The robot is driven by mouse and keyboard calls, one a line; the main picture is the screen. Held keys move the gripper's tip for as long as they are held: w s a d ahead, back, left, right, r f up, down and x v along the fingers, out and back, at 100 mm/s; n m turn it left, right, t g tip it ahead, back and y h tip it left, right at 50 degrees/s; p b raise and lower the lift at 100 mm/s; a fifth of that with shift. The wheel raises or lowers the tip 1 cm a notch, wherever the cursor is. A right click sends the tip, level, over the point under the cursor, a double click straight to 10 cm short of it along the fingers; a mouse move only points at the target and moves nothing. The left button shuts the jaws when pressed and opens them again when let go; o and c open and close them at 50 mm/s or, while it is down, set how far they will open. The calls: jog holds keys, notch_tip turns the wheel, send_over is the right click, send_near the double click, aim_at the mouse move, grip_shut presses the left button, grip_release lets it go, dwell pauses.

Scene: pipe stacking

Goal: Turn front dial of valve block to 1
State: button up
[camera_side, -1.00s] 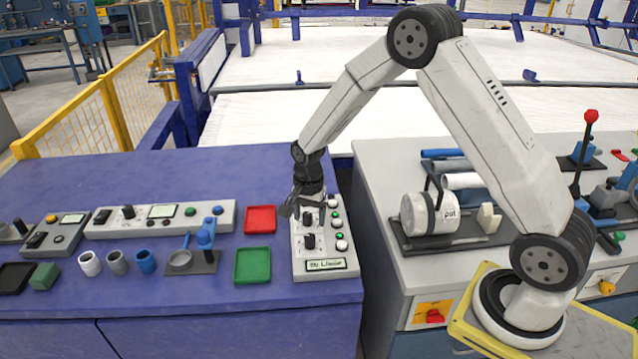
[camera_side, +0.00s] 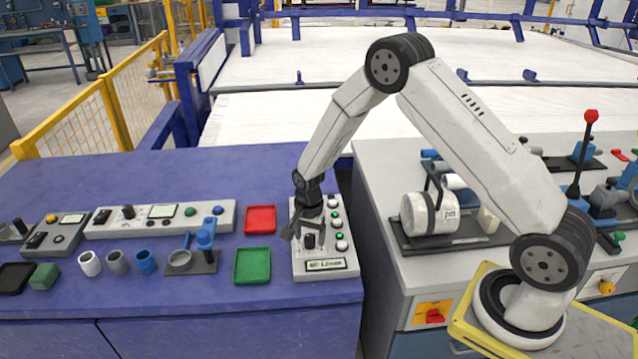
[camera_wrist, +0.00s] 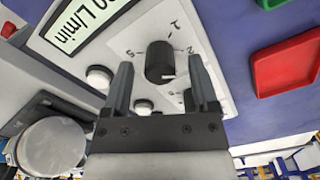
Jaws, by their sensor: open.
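The valve block (camera_side: 325,268) is a light grey panel with a display, black dials and several round buttons, standing at the right end of the blue table. Its front dial (camera_side: 309,241) is a black knob. In the wrist view the front dial (camera_wrist: 159,62) sits between and just beyond my fingertips, with a white mark and printed digits around it. My gripper (camera_side: 298,232) points down over the block, close to the front dial. In the wrist view my gripper (camera_wrist: 161,80) is open, with one finger on each side of the dial; I cannot tell whether they touch it.
A red tray (camera_side: 260,220) and a green tray (camera_side: 252,266) lie left of the block. The block's display (camera_side: 326,264) is at its front edge. A grey bench with a white cylinder (camera_side: 430,213) stands to the right, across a gap.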

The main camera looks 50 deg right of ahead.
jog(key=shift+f, duration=0.6)
jog(key=shift+c, duration=0.3)
grip_shut()
jog(key=shift+n, duration=0.4)
jog(key=n, duration=1.1)
